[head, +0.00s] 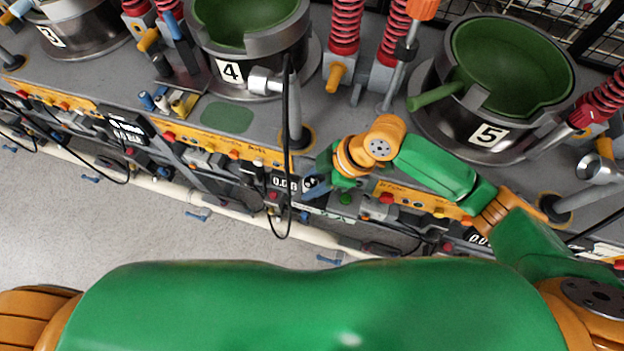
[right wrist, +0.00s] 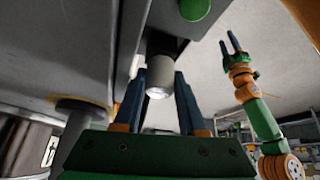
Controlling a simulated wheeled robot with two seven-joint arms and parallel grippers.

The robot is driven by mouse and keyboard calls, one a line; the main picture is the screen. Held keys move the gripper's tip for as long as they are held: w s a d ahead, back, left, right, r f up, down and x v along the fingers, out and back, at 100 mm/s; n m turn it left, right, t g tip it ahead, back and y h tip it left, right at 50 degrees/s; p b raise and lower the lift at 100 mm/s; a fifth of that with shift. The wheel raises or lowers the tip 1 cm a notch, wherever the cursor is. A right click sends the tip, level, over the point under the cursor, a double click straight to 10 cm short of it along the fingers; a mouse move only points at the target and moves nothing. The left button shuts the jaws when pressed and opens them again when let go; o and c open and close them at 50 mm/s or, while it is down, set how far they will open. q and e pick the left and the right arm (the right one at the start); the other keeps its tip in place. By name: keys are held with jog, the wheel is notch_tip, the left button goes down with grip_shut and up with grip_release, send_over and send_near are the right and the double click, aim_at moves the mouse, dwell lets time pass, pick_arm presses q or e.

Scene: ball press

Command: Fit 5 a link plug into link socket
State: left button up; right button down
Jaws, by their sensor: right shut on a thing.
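My right gripper (head: 316,187) is at the front panel between the pots numbered 4 and 5, its blue fingers pointing left. In the right wrist view it (right wrist: 158,100) is shut on a light grey cylinder, the plug (right wrist: 160,75). The plug's pale round end faces the camera. Its upper part meets a dark piece (right wrist: 165,42) under the panel; I cannot tell whether this is the socket or how deep the plug sits. In the head view the fingers hide the plug. My left gripper (right wrist: 231,44) is open and empty, raised at the right of the wrist view.
A black cable (head: 286,150) hangs in a loop just left of my right gripper. Pot 4 (head: 265,50) and pot 5 (head: 482,133) stand on the grey bench above. Clear floor (head: 120,240) lies below the bench.

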jog(key=shift+f, duration=0.2)
jog(key=shift+c, duration=2)
grip_release()
jog(key=shift+s, duration=0.1)
jog(key=shift+r, duration=0.1)
jog(key=shift+d+r, duration=0.15)
jog(key=shift+r, duration=0.25)
jog(key=v, duration=0.5)
jog(key=shift+d+r+b, duration=0.2)
jog(key=shift+r+b, duration=0.15)
jog(key=shift+d+r, duration=0.15)
jog(key=shift+d, duration=0.2)
